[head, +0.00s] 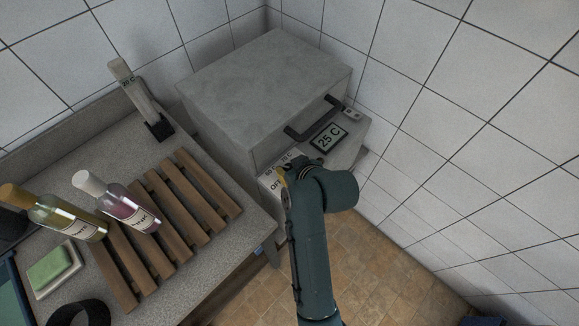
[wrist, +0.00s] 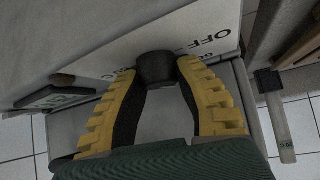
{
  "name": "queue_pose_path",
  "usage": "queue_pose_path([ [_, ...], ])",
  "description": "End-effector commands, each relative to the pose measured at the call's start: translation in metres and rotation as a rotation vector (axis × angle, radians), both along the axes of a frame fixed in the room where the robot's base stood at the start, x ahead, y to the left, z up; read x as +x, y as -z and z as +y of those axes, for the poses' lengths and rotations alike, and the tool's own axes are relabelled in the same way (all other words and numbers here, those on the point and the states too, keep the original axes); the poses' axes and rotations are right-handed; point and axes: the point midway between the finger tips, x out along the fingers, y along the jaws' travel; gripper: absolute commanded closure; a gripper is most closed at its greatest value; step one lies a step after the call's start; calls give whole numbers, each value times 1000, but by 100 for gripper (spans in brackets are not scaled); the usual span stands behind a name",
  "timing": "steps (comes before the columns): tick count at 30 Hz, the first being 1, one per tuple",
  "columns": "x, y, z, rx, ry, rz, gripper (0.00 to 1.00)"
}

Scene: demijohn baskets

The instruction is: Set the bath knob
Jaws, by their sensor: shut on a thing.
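The bath is a grey box (head: 255,95) in the corner, with a black handle on its front. Its sloped front panel has a display (head: 328,137) reading 25 C and a white dial plate (head: 270,178) with "OFF" and temperature marks. The dark round bath knob (wrist: 157,67) sits on this plate in the wrist view; my arm hides it in the head view. My gripper (wrist: 158,72) has its yellow-and-black fingers closed on both sides of the knob. The knob's pointing direction cannot be made out.
A tiled wall closes the right.

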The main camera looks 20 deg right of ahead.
Motion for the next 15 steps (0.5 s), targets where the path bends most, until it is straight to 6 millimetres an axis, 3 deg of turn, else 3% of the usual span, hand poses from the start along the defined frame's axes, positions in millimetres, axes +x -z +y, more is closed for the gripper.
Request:
queue_pose_path([
  [8,-1,0,2,1,78,6,100],
  [15,-1,0,3,0,251,9,100],
])
